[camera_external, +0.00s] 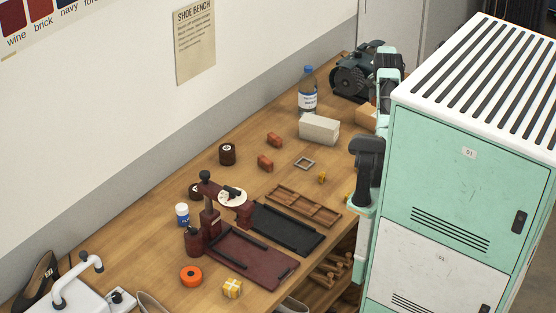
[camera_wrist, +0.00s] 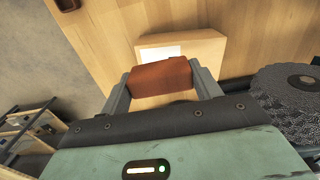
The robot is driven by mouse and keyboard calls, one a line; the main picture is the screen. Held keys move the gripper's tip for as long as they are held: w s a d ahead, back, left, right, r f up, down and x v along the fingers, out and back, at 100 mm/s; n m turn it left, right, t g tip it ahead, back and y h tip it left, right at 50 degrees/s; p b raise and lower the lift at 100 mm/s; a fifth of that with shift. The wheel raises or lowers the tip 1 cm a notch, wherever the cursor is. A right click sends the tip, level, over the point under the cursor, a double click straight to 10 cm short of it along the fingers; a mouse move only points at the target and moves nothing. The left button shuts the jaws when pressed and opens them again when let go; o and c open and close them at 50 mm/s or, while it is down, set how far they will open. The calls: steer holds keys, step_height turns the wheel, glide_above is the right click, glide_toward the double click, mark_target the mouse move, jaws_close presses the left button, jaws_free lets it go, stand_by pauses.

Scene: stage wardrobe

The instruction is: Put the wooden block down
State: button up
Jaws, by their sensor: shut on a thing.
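My gripper (camera_wrist: 162,82) is shut on a reddish-brown block, taken to be the wooden block (camera_wrist: 160,74), in the wrist view. The block lies crosswise between the two grey fingers. A pale tan box (camera_wrist: 208,46) with a white label is beyond and partly behind the held block; I cannot tell whether they touch. The box also shows beside the black machine in the external view (camera_external: 364,114). There, my gripper and the held block are not clearly visible.
Two similar reddish-brown blocks (camera_external: 265,162) lie on the wooden bench (camera_external: 165,220). A black machine (camera_external: 352,80) and a blue-capped bottle (camera_external: 308,95) stand at the back, near a pale grey block (camera_external: 319,131). A mint locker (camera_external: 470,165) hides part of my arm.

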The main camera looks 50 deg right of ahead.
steer(key=shift+f+p, duration=0.7)
steer(key=shift+f, duration=1.85)
steer(key=shift+f, duration=0.1)
steer(key=shift+f, duration=0.15)
steer(key=o, duration=1)
step_height(320, 180, up, 11)
steer(key=b, duration=0.3)
steer(key=shift+r+b, duration=0.2)
steer(key=shift+b, duration=0.1)
steer(key=shift+w+r, duration=0.1)
steer(key=shift+r, duration=0.5)
